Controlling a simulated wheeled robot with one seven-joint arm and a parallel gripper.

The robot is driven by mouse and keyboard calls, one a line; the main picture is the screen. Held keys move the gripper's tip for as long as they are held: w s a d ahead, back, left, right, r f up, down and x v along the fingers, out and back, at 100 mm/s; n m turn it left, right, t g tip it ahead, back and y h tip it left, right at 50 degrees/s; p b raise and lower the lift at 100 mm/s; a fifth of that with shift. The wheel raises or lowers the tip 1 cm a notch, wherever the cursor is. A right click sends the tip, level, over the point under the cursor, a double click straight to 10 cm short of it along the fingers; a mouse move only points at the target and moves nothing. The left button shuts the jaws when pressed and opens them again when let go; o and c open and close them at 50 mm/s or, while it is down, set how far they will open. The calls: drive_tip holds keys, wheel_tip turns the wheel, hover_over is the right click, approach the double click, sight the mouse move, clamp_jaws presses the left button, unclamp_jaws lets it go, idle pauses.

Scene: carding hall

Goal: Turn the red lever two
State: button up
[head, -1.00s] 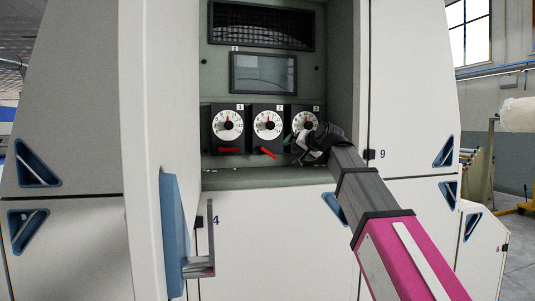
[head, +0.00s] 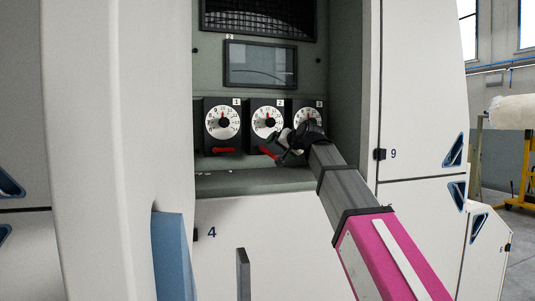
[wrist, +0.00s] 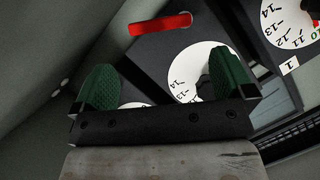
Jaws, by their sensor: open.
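Red lever two (head: 266,151) is under the middle dial (head: 267,120) in the head view, partly covered by my gripper (head: 281,149). Its visible end slants down to the right. In the wrist view, the red lever (wrist: 160,23) shows whole, beyond the fingertips and above the gap between them. The dial marked 2 (wrist: 188,72) is partly behind the right finger. My gripper (wrist: 162,75) is open, with its green pads apart and nothing between them. The lever is not between the pads, and I see no contact.
Lever one (head: 223,150) lies level under the left dial (head: 222,121). The right dial (head: 308,118) is close behind my wrist, its lever hidden. A dark screen (head: 260,65) is above, a ledge (head: 250,181) below. Pale cabinet walls flank the recess. A blue handle (head: 172,255) stands front left.

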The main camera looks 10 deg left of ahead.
sight(269, 152)
drive_tip(key=x, duration=0.9)
drive_tip(key=c, duration=1)
drive_tip(key=shift+o, duration=0.2)
drive_tip(key=shift+d+r+n+t+h, duration=0.1)
drive_tip(key=shift+r+n+t+h, duration=0.1)
drive_tip(key=shift+n+h, duration=0.35)
drive_tip(key=shift+d+r+n+t+h, duration=0.1)
drive_tip(key=shift+r+n+h, duration=0.2)
drive_tip(key=shift+n, duration=0.35)
drive_tip(key=shift+w+r+n+t+h, duration=0.1)
drive_tip(key=shift+r+n+t+h, duration=0.25)
drive_tip(key=shift+n+h, duration=0.6)
drive_tip(key=shift+n, duration=0.25)
